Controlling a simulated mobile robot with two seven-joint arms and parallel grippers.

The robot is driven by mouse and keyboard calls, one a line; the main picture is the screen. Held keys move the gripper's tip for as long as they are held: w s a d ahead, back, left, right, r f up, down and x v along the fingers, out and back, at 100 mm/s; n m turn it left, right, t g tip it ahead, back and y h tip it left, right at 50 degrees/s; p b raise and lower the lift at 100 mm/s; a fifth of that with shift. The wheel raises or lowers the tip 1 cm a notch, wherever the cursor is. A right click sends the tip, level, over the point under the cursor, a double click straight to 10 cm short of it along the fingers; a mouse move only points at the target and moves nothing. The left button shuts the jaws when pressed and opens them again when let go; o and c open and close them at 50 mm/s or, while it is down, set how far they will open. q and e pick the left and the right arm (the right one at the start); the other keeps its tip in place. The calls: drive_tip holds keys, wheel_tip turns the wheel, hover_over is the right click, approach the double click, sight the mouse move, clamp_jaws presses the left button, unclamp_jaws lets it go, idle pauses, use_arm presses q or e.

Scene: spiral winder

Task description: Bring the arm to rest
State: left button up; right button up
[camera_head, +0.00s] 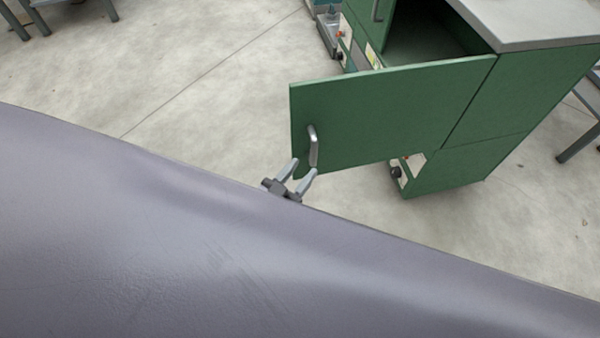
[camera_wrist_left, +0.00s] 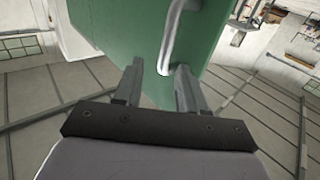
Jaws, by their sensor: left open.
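My left gripper (camera_head: 302,172) is open, its two fingers pointing at the green cabinet door. In the head view the fingertips are close to the lower end of the silver door handle (camera_head: 313,146). In the left wrist view the open fingers (camera_wrist_left: 157,75) stand apart, with the lower end of the handle (camera_wrist_left: 176,35) seen between and beyond them; I cannot tell whether they touch it. The green door (camera_head: 375,115) stands swung open from the cabinet. A large grey-purple arm surface of mine fills the lower part of the head view. My right gripper is not in view.
The green cabinet (camera_head: 508,105) has a grey top (camera_head: 535,20) and a dark open inside (camera_head: 425,35). Grey metal legs (camera_head: 578,143) stand at the right edge. Bare concrete floor (camera_head: 190,75) lies left of the door.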

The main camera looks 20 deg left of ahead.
use_arm(q)
drive_tip(key=shift+s, duration=0.1)
idle(0.5)
drive_tip(key=s+a+r+g+y+p, duration=0.1)
drive_tip(key=s+a+r+g+p, duration=0.1)
drive_tip(key=s, duration=0.5)
drive_tip(key=s+a+r+g+p, duration=0.3)
drive_tip(key=s+r+g+p, duration=0.1)
drive_tip(key=s+g+p, duration=0.1)
drive_tip(key=shift+s+a+r+y+p, duration=0.25)
drive_tip(key=shift+s+y+p, duration=0.15)
drive_tip(key=shift+s+p, duration=0.55)
